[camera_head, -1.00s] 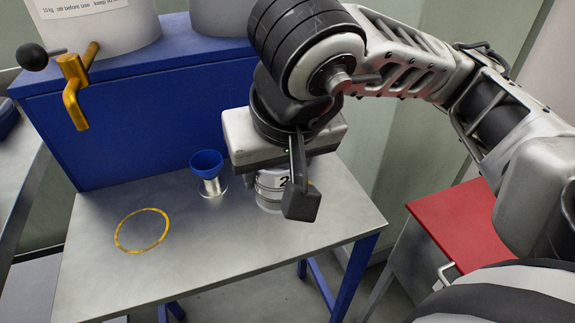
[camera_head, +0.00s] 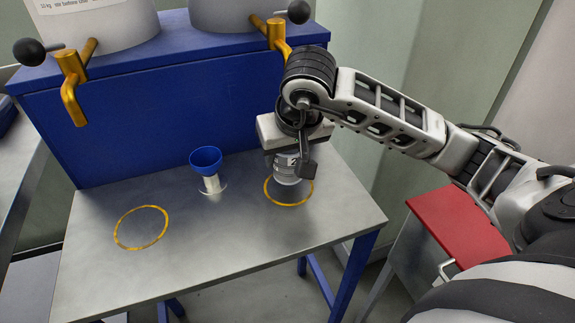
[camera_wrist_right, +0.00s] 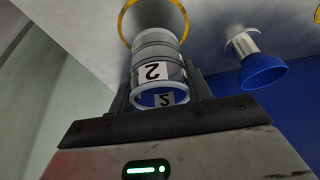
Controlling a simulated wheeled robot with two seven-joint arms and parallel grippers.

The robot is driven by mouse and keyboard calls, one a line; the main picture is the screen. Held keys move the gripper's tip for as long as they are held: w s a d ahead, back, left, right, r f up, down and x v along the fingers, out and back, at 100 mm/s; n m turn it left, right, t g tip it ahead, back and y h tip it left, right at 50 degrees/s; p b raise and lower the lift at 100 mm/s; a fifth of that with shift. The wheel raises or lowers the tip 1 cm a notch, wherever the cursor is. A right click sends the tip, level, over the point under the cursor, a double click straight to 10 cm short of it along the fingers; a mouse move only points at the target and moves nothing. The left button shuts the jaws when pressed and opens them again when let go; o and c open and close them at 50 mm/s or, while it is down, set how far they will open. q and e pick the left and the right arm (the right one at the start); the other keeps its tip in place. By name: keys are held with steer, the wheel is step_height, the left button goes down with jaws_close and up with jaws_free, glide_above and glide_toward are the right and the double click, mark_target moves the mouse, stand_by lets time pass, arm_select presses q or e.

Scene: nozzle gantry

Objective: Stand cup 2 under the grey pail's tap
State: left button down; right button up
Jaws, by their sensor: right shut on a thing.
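Cup 2 (camera_head: 287,172) is a clear, banded cup with a white label marked 2; it also shows in the right wrist view (camera_wrist_right: 158,52). My right gripper (camera_head: 290,158) is shut on it from above, a finger on each side, and holds it upright. In the head view the cup overlaps the back part of the right yellow ring (camera_head: 289,205) on the table. I cannot tell whether its base touches the table. The grey pail (camera_head: 235,15) stands on the blue stand, and its brass tap (camera_head: 276,36) is above and behind my gripper. My left gripper is not in view.
A blue funnel-like cup on a silver stem (camera_head: 207,160) stands left of cup 2. A second yellow ring (camera_head: 118,232) lies at left, below the white pail's tap (camera_head: 72,85). The blue stand (camera_head: 150,125) bounds the table's back. The table's front (camera_head: 215,245) is clear.

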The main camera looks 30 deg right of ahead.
mark_target(288, 167)
step_height(288, 167, down, 3)
steer(key=shift+f, duration=0.1)
steer(key=shift+f, duration=0.15)
steer(key=o, duration=1.1)
